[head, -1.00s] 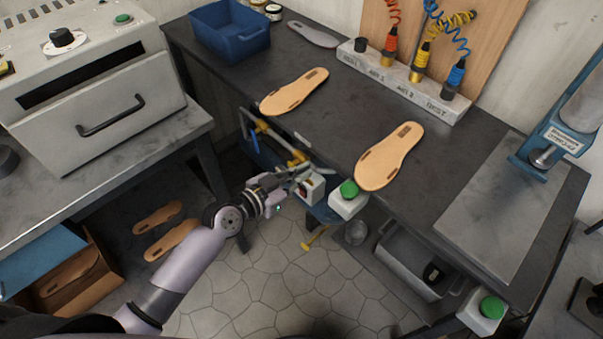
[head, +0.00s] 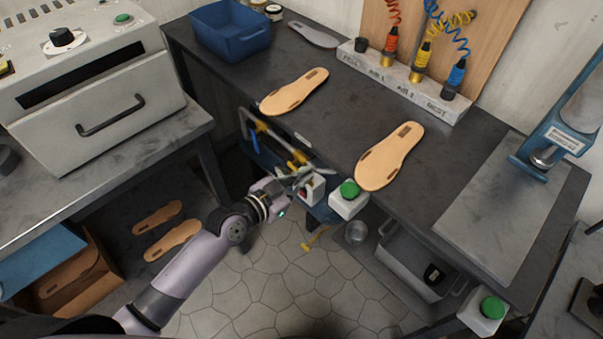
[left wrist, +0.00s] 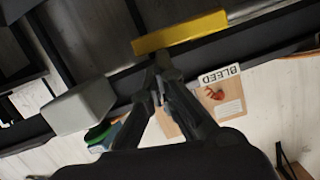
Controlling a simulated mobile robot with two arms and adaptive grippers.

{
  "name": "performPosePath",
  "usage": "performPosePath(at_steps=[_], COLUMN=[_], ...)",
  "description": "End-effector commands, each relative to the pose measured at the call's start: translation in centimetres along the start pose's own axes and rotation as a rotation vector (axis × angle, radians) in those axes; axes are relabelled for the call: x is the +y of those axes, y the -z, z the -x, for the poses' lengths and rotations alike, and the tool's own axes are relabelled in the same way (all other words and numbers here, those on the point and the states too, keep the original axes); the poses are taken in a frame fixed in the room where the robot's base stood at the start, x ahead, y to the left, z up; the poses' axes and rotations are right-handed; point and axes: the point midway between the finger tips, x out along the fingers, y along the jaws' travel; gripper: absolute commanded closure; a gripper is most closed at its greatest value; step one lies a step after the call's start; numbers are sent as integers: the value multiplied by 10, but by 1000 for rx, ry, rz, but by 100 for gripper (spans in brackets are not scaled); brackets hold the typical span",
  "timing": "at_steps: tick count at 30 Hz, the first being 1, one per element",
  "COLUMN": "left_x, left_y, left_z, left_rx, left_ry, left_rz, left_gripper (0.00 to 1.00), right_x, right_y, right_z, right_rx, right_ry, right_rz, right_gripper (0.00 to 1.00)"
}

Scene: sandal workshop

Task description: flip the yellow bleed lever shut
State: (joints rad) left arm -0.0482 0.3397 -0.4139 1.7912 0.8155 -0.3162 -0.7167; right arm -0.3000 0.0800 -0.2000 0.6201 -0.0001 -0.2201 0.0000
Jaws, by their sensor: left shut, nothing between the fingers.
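In the left wrist view a yellow lever bar (left wrist: 180,33) lies across the picture just beyond the fingertips of my left gripper (left wrist: 160,62). The fingers are shut and hold nothing. Whether they touch the bar I cannot tell. A BLEED label (left wrist: 219,76) shows just to the right of the fingers, above a card with a red picture. In the head view my left gripper (head: 302,178) is under the front edge of the bench. Yellow parts (head: 298,157) show behind it and a yellow T-shaped piece (head: 315,238) lower down; which is the lever is unclear there. My right gripper is not in view.
A white box with a green button (head: 348,200) stands close to the right of my left gripper. The dark bench (head: 335,115) overhangs it and carries two tan soles. A grey bin (head: 405,268) stands below on the right. The tiled floor below my arm is clear.

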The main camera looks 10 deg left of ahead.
Motion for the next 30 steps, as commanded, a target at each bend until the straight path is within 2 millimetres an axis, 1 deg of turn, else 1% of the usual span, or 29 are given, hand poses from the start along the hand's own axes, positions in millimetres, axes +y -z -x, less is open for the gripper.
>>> performPosePath(at_steps=[8, 19, 26, 30], left_x=[6, 14, 14, 13], left_y=[-10, -34, -51, -62], left_z=[-2, -8, -12, -15], left_rx=[-3, -4, -2, -3], left_ry=[29, 110, 165, 197], left_rz=[-126, -450, -662, -791], left_gripper=[100, 100, 100, 100], right_x=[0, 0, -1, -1], right_y=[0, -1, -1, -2], right_z=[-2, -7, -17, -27], right_rx=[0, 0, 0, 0], right_ry=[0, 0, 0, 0], right_rz=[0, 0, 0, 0], right_gripper=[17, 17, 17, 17])
